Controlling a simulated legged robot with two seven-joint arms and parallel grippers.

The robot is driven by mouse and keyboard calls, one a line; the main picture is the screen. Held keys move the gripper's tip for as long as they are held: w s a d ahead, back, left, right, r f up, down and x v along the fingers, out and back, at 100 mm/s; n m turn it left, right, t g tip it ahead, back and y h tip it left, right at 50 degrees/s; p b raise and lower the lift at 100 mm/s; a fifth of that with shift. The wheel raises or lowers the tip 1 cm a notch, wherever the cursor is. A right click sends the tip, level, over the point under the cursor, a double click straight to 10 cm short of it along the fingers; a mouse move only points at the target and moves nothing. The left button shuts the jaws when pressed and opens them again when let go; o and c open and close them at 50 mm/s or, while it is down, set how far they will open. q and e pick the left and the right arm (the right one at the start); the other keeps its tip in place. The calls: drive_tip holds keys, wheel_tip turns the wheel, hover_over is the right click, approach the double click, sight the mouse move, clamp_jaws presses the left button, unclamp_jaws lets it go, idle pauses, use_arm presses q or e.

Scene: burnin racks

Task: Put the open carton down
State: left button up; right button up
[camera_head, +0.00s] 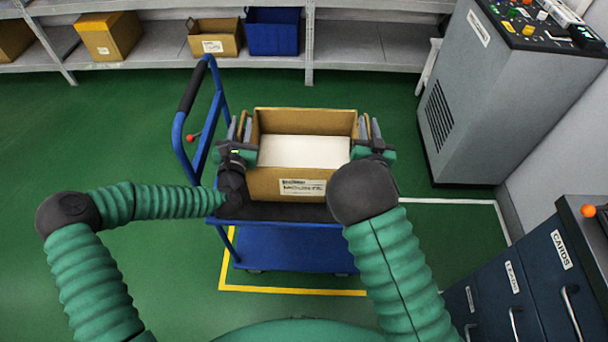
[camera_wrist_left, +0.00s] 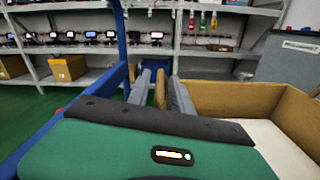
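The open carton (camera_head: 290,185) is a brown box with a white label on its front and a pale white content or inner floor. It appears upright on the dark top deck of the blue cart (camera_head: 290,212); its underside is hidden. My left gripper (camera_head: 240,128) is at its left side, grey fingers spread with a thin brown strip between them. In the left wrist view this gripper (camera_wrist_left: 160,92) shows a gap beside the strip, and the carton (camera_wrist_left: 225,97) lies to the right. My right gripper (camera_head: 370,130) is at its right side, fingers apart, partly hidden by my arm.
The cart's handle (camera_head: 190,90) rises at the left. Shelves at the back hold brown boxes (camera_head: 108,38) and a blue bin (camera_head: 273,32). A grey machine (camera_head: 480,90) and dark drawers (camera_head: 530,280) stand at the right. Green floor is free at the left.

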use_arm(q)
drive_tip(key=o, duration=0.4)
drive_tip(key=shift+a, duration=0.15)
use_arm(e)
drive_tip(key=o, duration=0.4)
drive_tip(key=shift+s+d+r, duration=0.1)
drive_tip(key=shift+d+r, duration=0.05)
drive_tip(key=shift+d, duration=0.05)
drive_tip(key=shift+c, duration=0.2)
drive_tip(key=shift+a, duration=0.15)
use_arm(q)
drive_tip(key=shift+d, duration=0.2)
use_arm(e)
drive_tip(key=shift+a, duration=0.15)
use_arm(q)
drive_tip(key=s, duration=1.2)
drive_tip(key=shift+a, duration=0.2)
use_arm(e)
drive_tip(key=s, duration=1.2)
drive_tip(key=shift+a, duration=0.15)
use_arm(q)
drive_tip(key=shift+f, duration=0.1)
